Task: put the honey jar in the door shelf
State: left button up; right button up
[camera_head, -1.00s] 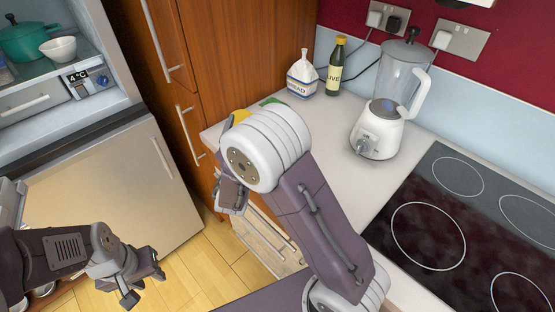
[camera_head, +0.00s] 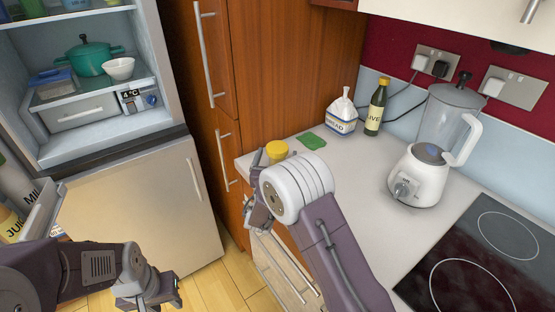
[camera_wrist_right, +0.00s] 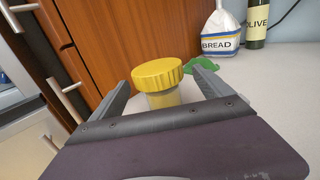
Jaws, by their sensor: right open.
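The honey jar with its yellow lid (camera_head: 277,150) stands upright on the near left part of the counter. It also shows in the right wrist view (camera_wrist_right: 158,76), between the finger tips. My right gripper (camera_wrist_right: 162,92) is open, with one finger on each side of the jar; contact is not visible. In the head view my right wrist partly hides the jar. The door shelf (camera_head: 42,212) is at the left edge, on the open fridge door, with milk and juice in it. My left gripper (camera_head: 168,296) looks open and empty, low in front of the fridge, partly cut off.
A green cloth or sponge (camera_head: 311,141), a bread bag (camera_head: 341,117) and an olive bottle (camera_head: 375,108) stand behind the jar. A blender (camera_head: 425,160) and hob (camera_head: 480,270) are to the right. The fridge compartment (camera_head: 110,125) is open at left.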

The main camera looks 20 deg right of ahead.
aim_at(278, 150)
jog(key=shift+w+d, duration=0.1)
jog(key=shift+w, duration=0.2)
grip_shut()
jog(key=shift+r, duration=0.15)
jog(key=r, duration=0.4)
jog(key=shift+s+d+r, duration=0.2)
jog(key=shift+s, duration=0.1)
jog(key=s+d+r, duration=0.6)
jog(key=s, duration=0.3)
jog(key=shift+s+r, duration=0.15)
jog(key=shift+r, duration=0.05)
